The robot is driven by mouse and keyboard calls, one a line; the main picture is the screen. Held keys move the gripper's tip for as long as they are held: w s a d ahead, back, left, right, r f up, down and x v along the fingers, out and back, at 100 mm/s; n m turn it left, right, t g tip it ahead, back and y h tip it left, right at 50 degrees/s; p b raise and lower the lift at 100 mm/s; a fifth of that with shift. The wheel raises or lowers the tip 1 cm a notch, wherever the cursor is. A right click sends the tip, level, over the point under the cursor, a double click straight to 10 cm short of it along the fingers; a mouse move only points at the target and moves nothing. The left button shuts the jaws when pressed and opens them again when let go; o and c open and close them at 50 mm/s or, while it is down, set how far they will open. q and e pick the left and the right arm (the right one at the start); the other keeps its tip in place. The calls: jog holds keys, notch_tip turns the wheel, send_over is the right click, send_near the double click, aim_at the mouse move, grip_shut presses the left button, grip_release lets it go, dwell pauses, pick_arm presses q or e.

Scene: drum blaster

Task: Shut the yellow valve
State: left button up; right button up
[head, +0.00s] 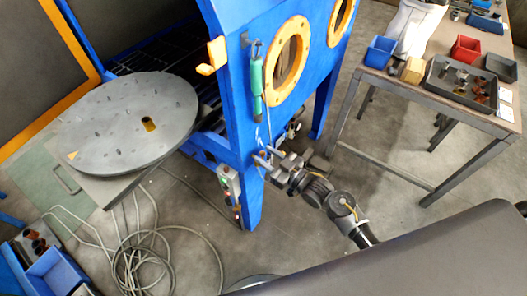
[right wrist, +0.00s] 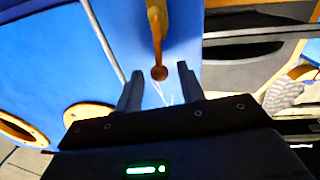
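A yellow handle (head: 212,57) sticks out from the upper front corner of the blue cabinet (head: 232,100) in the head view. In the right wrist view a yellow lever (right wrist: 157,35) with a round end hangs in front of a blue panel, its end in line with the gap between the fingers. I cannot tell whether these are the same part, or whether the lever touches a finger. My right gripper (head: 275,162) is beside the cabinet's lower front; its fingers (right wrist: 159,90) are apart with nothing held. My left gripper is not in view.
A green-handled tool (head: 256,77) hangs on the cabinet front near yellow-ringed ports (head: 287,57). A control box (head: 230,188) is on the cabinet leg. A round turntable (head: 130,115) is at left, a hose coil (head: 145,265) on the floor, a bench (head: 425,85) with bins at right.

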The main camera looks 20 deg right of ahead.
jog(key=shift+x, duration=1.1)
grip_shut()
